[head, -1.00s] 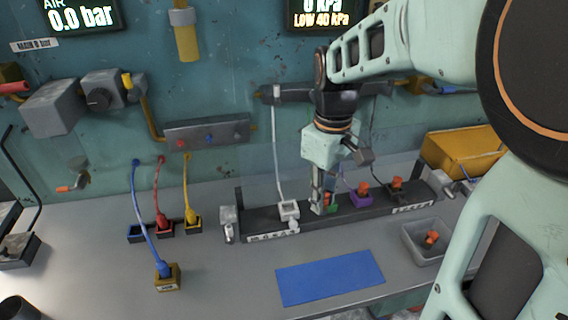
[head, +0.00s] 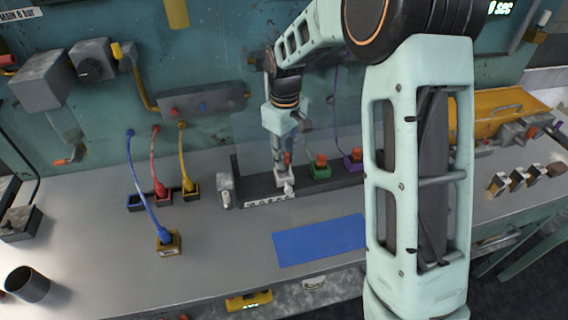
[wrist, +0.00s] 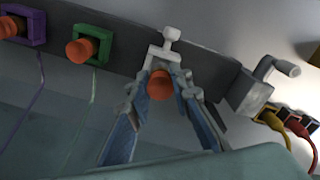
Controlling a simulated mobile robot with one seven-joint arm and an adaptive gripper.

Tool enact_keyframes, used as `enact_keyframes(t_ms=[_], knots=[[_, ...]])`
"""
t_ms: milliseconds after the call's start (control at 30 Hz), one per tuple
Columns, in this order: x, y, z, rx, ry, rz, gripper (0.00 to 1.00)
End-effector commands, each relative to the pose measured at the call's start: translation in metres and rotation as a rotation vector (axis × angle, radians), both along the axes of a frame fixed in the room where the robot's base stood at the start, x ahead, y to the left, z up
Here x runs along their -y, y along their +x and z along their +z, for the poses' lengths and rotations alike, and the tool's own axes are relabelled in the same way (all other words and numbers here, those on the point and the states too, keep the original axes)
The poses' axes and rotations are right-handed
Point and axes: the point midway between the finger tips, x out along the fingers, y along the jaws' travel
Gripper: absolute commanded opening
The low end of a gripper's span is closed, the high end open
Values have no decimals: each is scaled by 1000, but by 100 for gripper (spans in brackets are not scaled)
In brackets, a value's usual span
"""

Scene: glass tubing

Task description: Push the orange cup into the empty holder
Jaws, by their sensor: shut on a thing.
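My gripper (head: 278,170) is at the white holder (head: 284,178), near the left end of the dark rail (head: 254,187). In the wrist view its fingers are closed around an orange cup (wrist: 160,86), which lies in front of the white holder (wrist: 164,54). I cannot tell how deep the cup sits in that holder. A green holder (head: 319,172) with an orange cup (head: 321,160) in it stands to the right. A purple holder (head: 353,167), also with an orange cup, is further right. My arm hides the rail's right part.
A blue mat (head: 318,241) lies in front of the rail. Blue, red (head: 157,172) and yellow tubes stand at the left, the blue one ending in a yellow block (head: 168,244). A dark cup (head: 28,284) is near the front left. The bench around the mat is clear.

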Motion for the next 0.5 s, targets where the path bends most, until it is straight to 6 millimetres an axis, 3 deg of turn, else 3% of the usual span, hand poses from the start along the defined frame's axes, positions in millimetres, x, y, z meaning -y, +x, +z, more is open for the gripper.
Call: enact_keyframes(t_ms=[300,500], knots=[[-2,3,-35,-2,-1,-1,3],[-2,4,-36,0,0,-1,3]])
